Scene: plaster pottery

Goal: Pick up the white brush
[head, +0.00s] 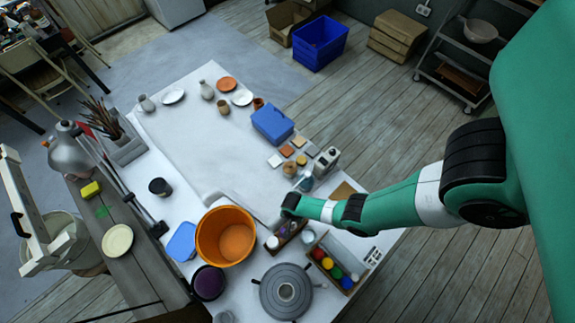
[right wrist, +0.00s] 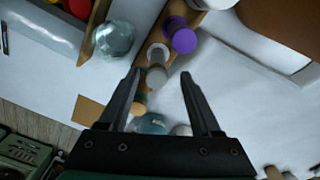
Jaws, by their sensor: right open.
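My right gripper (right wrist: 160,75) is open, with its two fingers pointing down at a narrow wooden tray (right wrist: 205,18). A whitish round-topped item (right wrist: 157,53) stands in that tray, just beyond the fingertips and roughly between them. It may be the white brush, but I see it only end-on and cannot be sure. A grey-white item (right wrist: 156,77) shows between the fingers, apparently not gripped. A purple-topped item (right wrist: 182,39) is beyond the right finger. In the head view my right arm covers part of this tray (head: 288,238). My left gripper is not in view.
In the head view an orange bucket (head: 208,235) stands left of the tray and a box of paint jars (head: 340,265) to its right. A glass jar (right wrist: 114,40) is close to the left finger in the wrist view. The table's middle (head: 200,140) is clear.

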